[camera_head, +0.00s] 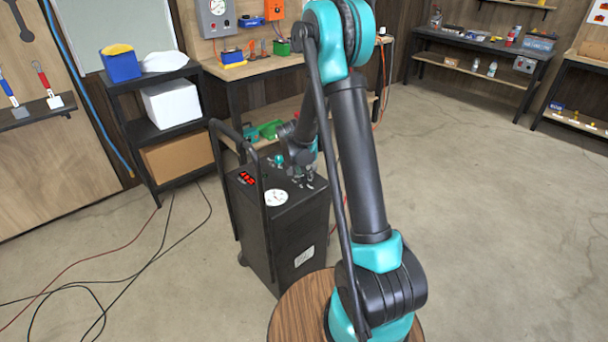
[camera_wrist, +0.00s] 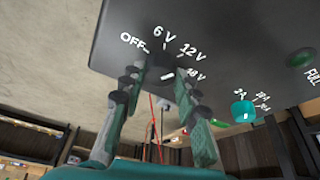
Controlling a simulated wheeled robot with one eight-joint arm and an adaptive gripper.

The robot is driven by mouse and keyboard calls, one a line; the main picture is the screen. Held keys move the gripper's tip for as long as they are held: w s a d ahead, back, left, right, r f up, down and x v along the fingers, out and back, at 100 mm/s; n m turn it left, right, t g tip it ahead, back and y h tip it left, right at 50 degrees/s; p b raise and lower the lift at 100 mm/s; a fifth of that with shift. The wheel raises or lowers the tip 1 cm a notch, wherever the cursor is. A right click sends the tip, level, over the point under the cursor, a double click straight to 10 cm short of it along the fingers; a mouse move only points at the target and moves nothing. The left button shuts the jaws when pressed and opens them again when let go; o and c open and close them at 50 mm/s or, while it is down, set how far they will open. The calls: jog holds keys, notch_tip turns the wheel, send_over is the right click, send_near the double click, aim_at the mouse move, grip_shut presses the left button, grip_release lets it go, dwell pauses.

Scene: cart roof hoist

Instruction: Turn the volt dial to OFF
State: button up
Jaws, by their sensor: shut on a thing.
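The volt dial (camera_wrist: 158,76) is a dark round knob on the cart's black top panel. The white labels OFF, 6 V, 12 V and one more that looks like 48 V fan around it. Its white mark sits on the right side, toward the 12 V and rightmost labels; the exact setting is hard to tell. My gripper (camera_wrist: 162,80) is shut on the dial, with one finger on each side. In the head view my gripper (camera_head: 303,174) is over the top of the black cart (camera_head: 285,232), and the dial is hidden there.
Cables (camera_head: 150,262) lie on the floor at left.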

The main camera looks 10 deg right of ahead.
jog(key=shift+n, duration=0.3)
jog(key=n+y, duration=0.1)
jog(key=n, duration=0.1)
jog(key=n+t, duration=0.1)
jog(key=n, duration=0.1)
jog(key=shift+d+n+y, duration=0.2)
jog(key=shift+n+y, duration=0.1)
jog(key=shift+y, duration=0.1)
jog(key=n+y, duration=0.2)
jog(key=n, duration=0.3)
jog(key=shift+d, duration=0.15)
jog(key=n+y, duration=0.1)
jog(key=n, duration=0.4)
jog(key=shift+d+g+y, duration=0.1)
jog(key=shift+g+y, duration=0.3)
jog(key=n+g+y, duration=0.1)
jog(key=n, duration=0.3)
jog(key=shift+w+n, duration=0.1)
jog(key=shift+n, duration=0.2)
jog(key=shift+g, duration=0.3)
jog(key=o, duration=1.2)
jog(key=shift+c, duration=0.2)
